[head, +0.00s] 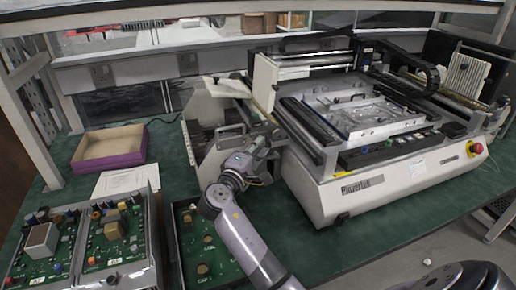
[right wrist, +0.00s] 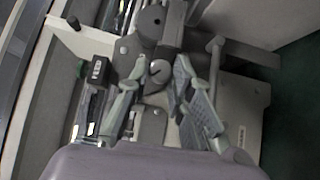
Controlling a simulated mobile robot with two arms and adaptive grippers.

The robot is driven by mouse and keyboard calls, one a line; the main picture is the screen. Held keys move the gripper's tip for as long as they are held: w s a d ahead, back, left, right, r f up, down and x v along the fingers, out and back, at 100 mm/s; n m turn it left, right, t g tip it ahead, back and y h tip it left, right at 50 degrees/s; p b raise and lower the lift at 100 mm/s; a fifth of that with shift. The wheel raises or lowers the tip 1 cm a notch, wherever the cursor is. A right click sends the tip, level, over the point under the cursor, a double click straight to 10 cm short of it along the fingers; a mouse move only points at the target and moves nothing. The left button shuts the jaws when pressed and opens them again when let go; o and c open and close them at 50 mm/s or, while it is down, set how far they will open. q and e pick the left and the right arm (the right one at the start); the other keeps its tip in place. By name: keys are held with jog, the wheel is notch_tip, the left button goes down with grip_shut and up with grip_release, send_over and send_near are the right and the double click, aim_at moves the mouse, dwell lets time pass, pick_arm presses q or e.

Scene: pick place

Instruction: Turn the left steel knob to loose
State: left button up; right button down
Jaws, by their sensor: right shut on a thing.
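My right gripper (head: 262,138) reaches the left end of the white Plusertek machine (head: 350,196), at its grey side bracket. In the right wrist view the gripper (right wrist: 157,88) has its two fingers on either side of a small steel knob (right wrist: 158,70) and is shut on it. The knob sits on a grey metal block. In the head view the gripper and wrist hide the knob. Which way the knob is turned cannot be told. My left gripper is not in view.
A purple-edged cardboard tray (head: 108,146) lies at the left on the green bench. Green circuit boards in metal frames (head: 110,240) stand at the front left. A red emergency button (head: 476,148) is on the machine's right. Bare bench (head: 372,228) lies in front of the machine.

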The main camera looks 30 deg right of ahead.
jog(key=c, duration=1.4)
grip_release()
jog(key=shift+c, duration=0.2)
jog(key=v, duration=1.2)
